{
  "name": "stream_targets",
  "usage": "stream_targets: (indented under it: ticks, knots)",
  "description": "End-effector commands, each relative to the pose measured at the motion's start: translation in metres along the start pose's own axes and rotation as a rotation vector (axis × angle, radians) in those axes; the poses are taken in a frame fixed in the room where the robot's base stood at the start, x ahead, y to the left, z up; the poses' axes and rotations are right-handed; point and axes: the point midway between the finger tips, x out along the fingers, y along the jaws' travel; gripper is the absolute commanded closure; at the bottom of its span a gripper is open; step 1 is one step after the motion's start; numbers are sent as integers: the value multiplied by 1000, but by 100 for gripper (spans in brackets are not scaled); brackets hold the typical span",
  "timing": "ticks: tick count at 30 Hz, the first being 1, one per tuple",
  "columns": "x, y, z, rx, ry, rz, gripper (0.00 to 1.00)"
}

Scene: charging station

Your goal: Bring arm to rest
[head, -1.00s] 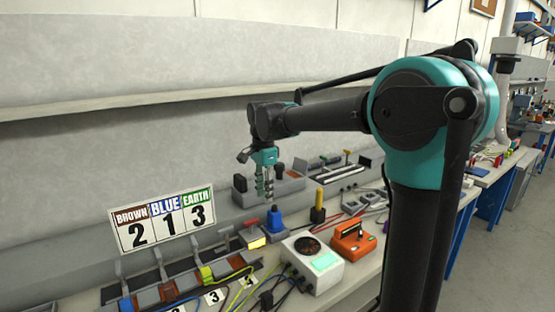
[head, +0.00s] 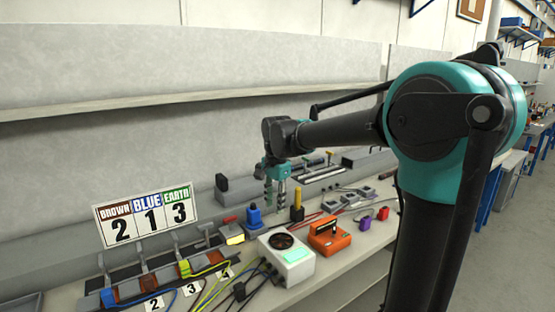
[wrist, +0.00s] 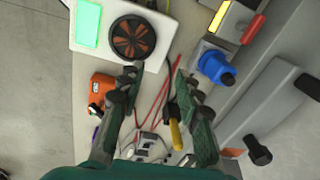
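My gripper (head: 275,186) hangs from the outstretched arm above the workbench, its fingers pointing down, in the head view. In the wrist view my gripper (wrist: 153,100) shows two dark green fingers spread apart with nothing held between them. Below and between the fingers lie red cables and the bench top. A yellow-handled tool (wrist: 175,130) stands close to the right finger in that view, and it also shows in the head view (head: 297,200).
A white box with a fan (head: 290,257), an orange device (head: 329,236) and a blue plug (head: 254,217) stand on the bench. A sign (head: 146,220) reads brown 2, blue 1, earth 3. Wired terminals (head: 155,283) lie front left. A wall panel (head: 180,140) rises behind.

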Motion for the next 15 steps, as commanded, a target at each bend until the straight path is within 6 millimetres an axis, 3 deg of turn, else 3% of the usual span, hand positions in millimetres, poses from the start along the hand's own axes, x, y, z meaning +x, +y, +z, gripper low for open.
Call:
stream_targets:
  ticks: [8, 15]
  knots:
    - [30, 42, -38, -195, 72, -105, 66]
    - [66, 110, -76, -478, 242, -201, 66]
